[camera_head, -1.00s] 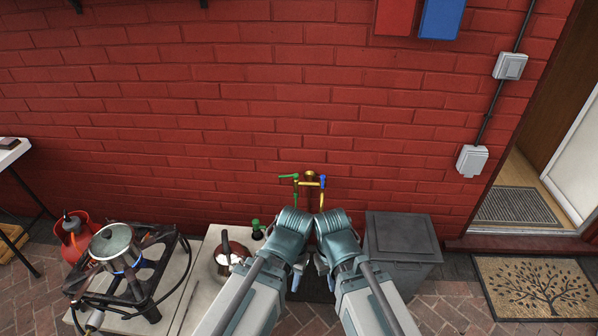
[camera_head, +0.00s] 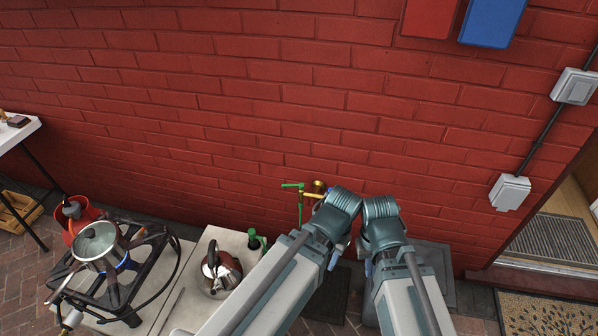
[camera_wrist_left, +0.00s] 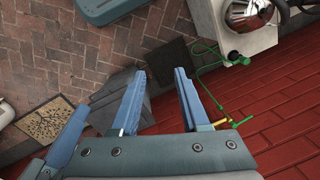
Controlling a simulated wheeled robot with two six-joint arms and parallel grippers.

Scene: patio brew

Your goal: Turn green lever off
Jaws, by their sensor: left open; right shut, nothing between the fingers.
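The green lever (camera_head: 292,186) sits on top of a small outlet of the brass tap (camera_head: 318,187) on the red brick wall. A green hose hangs below it.
A pot (camera_head: 97,243) sits on a lit burner (camera_head: 110,279) at left. A grey bin (camera_head: 437,262) stands behind my right arm. A doormat (camera_head: 548,317) lies at right.

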